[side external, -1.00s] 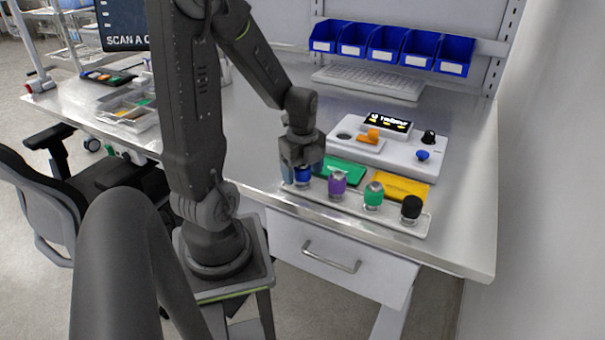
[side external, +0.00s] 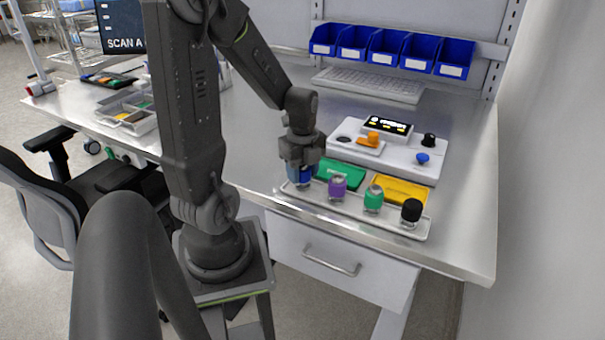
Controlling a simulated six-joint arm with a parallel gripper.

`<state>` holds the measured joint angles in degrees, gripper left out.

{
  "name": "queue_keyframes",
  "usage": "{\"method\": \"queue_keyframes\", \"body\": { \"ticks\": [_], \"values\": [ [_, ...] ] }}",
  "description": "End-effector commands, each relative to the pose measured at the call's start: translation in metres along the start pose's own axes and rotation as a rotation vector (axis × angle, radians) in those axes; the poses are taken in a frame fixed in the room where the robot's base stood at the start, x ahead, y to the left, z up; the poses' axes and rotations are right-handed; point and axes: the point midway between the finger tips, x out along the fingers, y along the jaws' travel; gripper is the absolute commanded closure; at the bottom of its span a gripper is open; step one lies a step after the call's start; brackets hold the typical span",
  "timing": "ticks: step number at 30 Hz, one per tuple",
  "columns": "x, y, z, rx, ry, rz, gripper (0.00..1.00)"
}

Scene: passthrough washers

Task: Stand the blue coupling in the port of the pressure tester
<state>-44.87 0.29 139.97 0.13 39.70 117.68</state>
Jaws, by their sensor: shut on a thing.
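The blue coupling (side external: 305,174) stands at the left end of a pale tray (side external: 321,198) near the bench's front edge. My gripper (side external: 301,168) points down over it and is shut on it; the fingers hide part of it. The pressure tester (side external: 405,158) is a white box behind the tray, with a lit display (side external: 388,126), an orange part (side external: 373,138), a black knob (side external: 429,140) and a blue knob (side external: 422,158). A dark round opening, apparently the port (side external: 344,139), is at its left end.
Purple (side external: 337,186), green (side external: 373,198) and black (side external: 411,212) couplings stand in the tray, right of my gripper. A keyboard (side external: 370,83) and blue bins (side external: 390,48) are at the back.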

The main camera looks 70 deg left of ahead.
Motion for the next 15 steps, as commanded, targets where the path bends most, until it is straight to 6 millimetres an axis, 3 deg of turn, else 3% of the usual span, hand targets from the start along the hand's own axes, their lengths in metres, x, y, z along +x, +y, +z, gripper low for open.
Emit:
{"method": "queue_keyframes", "body": {
  "ticks": [9, 15],
  "values": [
    [-0.06, -0.001, 0.001, 0.0, -0.003, -0.008, 0.83],
    [-0.088, -0.003, 0.001, 0.0, 0.0, -0.004, 0.83]
  ]
}}
